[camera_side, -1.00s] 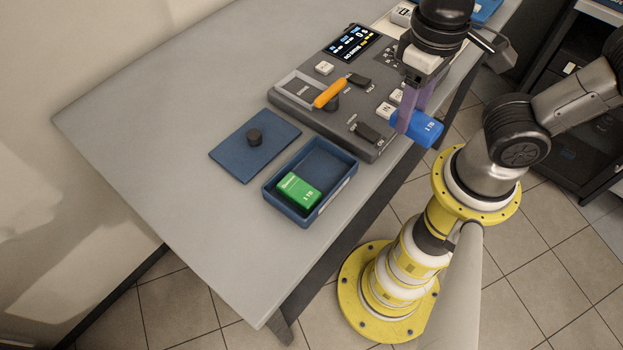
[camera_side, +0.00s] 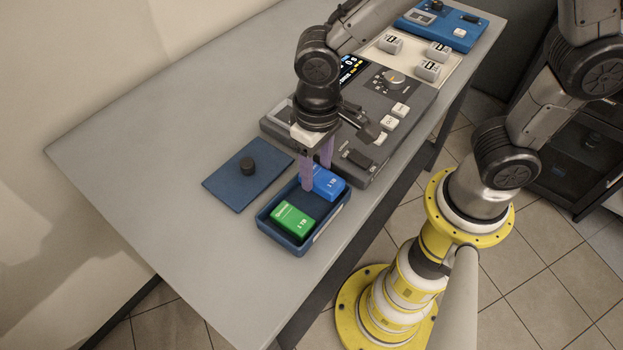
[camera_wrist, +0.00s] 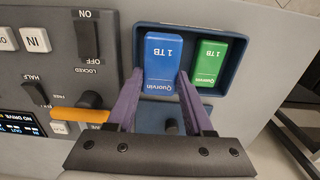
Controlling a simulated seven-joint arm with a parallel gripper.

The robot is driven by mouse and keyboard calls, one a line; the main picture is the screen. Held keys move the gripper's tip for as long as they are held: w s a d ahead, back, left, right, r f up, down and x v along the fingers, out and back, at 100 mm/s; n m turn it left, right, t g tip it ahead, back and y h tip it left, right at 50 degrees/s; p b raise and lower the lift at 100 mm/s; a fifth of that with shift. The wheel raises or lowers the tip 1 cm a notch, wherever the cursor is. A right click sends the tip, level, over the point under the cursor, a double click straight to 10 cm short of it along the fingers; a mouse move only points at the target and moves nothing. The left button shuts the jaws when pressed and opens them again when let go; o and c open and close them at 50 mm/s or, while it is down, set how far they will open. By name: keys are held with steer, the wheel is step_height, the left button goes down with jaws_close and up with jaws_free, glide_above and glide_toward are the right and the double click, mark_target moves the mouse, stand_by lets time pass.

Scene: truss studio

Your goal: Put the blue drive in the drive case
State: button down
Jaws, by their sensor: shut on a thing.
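The blue drive (camera_side: 326,184) is between the purple fingers of my gripper (camera_side: 318,172), which is shut on it. It is at the back part of the dark blue drive case (camera_side: 299,250); I cannot tell whether it touches the case floor. In the wrist view the blue drive (camera_wrist: 162,62) shows upside-down "1 TB" lettering inside the case outline (camera_wrist: 226,88). A green drive (camera_side: 293,223) lies in the front part of the case, and it also shows in the wrist view (camera_wrist: 208,62) beside the blue one.
The case lid (camera_side: 229,183) with a black knob lies flat on the table left of the case. A grey control panel (camera_side: 385,150) with switches stands behind the case. White cubes (camera_side: 428,71) and a blue device (camera_side: 440,24) sit farther back. The table's left side is clear.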

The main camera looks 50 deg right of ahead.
steer(key=shift+w+a+f, duration=0.15)
steer(key=shift+w+f, duration=0.05)
steer(key=shift+f, duration=0.1)
steer(key=shift+w+a+f, duration=0.1)
steer(key=shift+w+f, duration=0.05)
steer(key=shift+f, duration=1.6)
steer(key=shift+f, duration=0.1)
steer(key=c, duration=0.6)
jaws_free()
